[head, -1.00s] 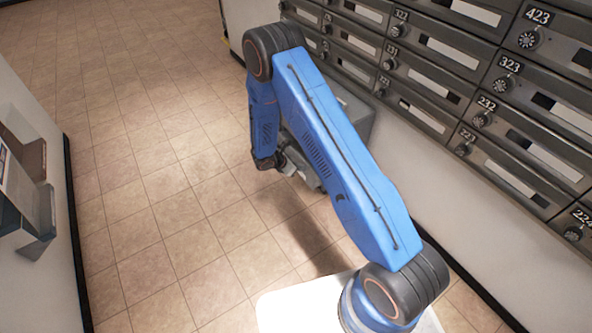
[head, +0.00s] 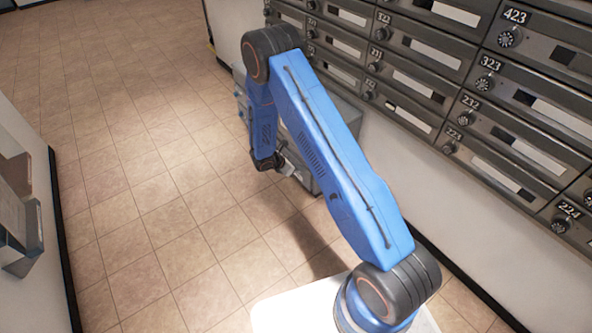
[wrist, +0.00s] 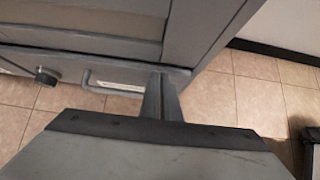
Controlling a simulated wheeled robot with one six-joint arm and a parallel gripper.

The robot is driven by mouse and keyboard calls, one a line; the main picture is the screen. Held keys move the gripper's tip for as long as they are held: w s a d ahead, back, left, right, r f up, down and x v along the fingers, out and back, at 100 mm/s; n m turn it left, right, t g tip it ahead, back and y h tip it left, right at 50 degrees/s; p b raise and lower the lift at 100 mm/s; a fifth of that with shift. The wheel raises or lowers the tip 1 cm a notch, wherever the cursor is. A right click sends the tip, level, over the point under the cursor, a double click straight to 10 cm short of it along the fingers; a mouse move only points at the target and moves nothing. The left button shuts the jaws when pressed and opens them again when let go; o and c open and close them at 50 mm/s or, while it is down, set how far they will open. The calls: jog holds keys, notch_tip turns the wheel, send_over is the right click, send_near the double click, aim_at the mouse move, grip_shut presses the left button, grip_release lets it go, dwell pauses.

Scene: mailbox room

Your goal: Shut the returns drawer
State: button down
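A grey cabinet (head: 347,112) stands on the floor below the mailboxes, partly hidden by my arm in the head view. In the wrist view, a grey drawer front (wrist: 68,68) shows with a bent handle (wrist: 108,86), a pale label and a dark round knob (wrist: 46,76). Behind that front is a framed, brownish recess; I cannot tell for sure how far the drawer stands out. My gripper (head: 284,168) is low beside the cabinet's near end. In the wrist view its fingers (wrist: 161,98) are together with nothing seen between them, just right of the handle.
Numbered mailboxes (head: 420,75) line the right wall above the cabinet. A grey wall-mounted unit (head: 20,215) stands out at the left edge. The tiled floor (head: 130,160) between is clear. A dark object (wrist: 309,148) shows at the wrist view's right edge.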

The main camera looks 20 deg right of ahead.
jog(key=shift+d, duration=0.35)
jog(key=a+f+v, duration=0.2)
jog(key=v, duration=1.1)
jog(key=shift+s+a, duration=0.2)
jog(key=shift+s, duration=0.05)
jog(key=s+d+r+m+y, duration=0.1)
jog(key=s+d+r+m, duration=0.3)
jog(key=r, duration=0.6)
jog(key=s+d+r+m+g+y, duration=0.1)
jog(key=s+d+r+m, duration=0.3)
jog(key=r, duration=0.7)
jog(key=s+d+r+m+y, duration=0.1)
jog(key=s+d+r+m, duration=0.15)
jog(key=s+r, duration=0.55)
jog(key=s+r+m+t+y, duration=0.1)
jog(key=s+r+m+y, duration=0.1)
jog(key=s+r, duration=0.3)
jog(key=s+a+r+m+t+y, duration=0.1)
jog(key=s+r+m, duration=0.4)
jog(key=s, duration=0.7)
jog(key=s+r+m+t+y, duration=0.1)
jog(key=s+r+m, duration=0.3)
jog(key=s, duration=0.5)
jog(key=shift+a+r+y, duration=0.35)
jog(key=shift+r+y, duration=0.45)
jog(key=shift+r, duration=0.1)
